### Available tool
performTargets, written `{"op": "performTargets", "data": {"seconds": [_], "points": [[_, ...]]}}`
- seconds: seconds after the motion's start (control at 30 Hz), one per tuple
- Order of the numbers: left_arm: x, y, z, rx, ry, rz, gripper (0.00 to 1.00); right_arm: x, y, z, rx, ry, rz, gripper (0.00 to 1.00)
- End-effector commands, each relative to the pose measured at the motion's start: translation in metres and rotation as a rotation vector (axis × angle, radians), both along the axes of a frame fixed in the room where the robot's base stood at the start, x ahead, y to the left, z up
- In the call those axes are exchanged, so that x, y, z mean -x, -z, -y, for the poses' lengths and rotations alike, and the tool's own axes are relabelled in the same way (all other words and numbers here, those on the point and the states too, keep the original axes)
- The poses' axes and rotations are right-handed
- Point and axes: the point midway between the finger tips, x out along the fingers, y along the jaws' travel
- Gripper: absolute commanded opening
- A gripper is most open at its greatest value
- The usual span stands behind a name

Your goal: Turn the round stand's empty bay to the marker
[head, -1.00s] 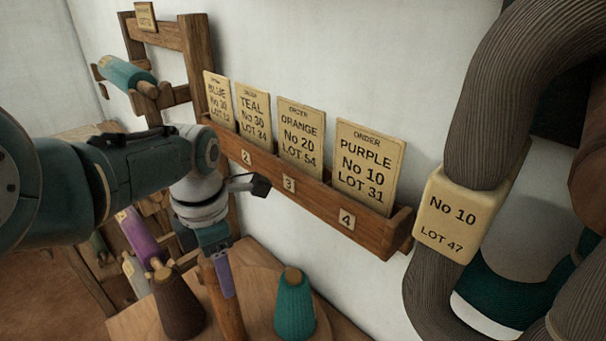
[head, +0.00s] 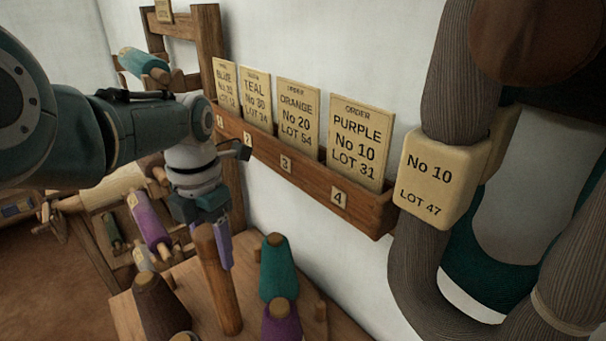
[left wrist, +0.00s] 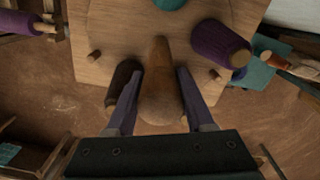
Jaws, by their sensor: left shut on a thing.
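A wooden stand (head: 250,311) carries yarn cones and a tall wooden post (head: 222,295). My left gripper (head: 216,240) is shut on the post near its top; in the left wrist view its two fingers (left wrist: 160,105) lie on either side of the post. A dark brown cone (head: 160,305) stands left of the post. A teal cone (head: 278,270) and a purple cone (head: 282,325) stand right of it. I cannot make out the marker. My right gripper is not in view.
A wooden rack (head: 295,165) with order cards runs along the wall behind the stand. A large grey hank with a No 10 tag (head: 428,175) hangs at right. A wooden frame (head: 207,60) with bobbins stands behind my left arm.

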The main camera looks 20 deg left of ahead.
Motion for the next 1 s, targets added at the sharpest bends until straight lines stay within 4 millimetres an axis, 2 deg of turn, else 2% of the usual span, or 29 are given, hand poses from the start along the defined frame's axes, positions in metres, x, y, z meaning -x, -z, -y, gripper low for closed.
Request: {"op": "performTargets", "data": {"seconds": [0.57, 1.0], "points": [[0.0, 0.001, 0.0, 0.004, -0.288, -0.003, 0.0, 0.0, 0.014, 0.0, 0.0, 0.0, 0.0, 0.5], [0.0, 0.003, 0.0, 0.007, -0.507, -0.001, 0.0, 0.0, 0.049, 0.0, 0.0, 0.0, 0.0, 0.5]]}}
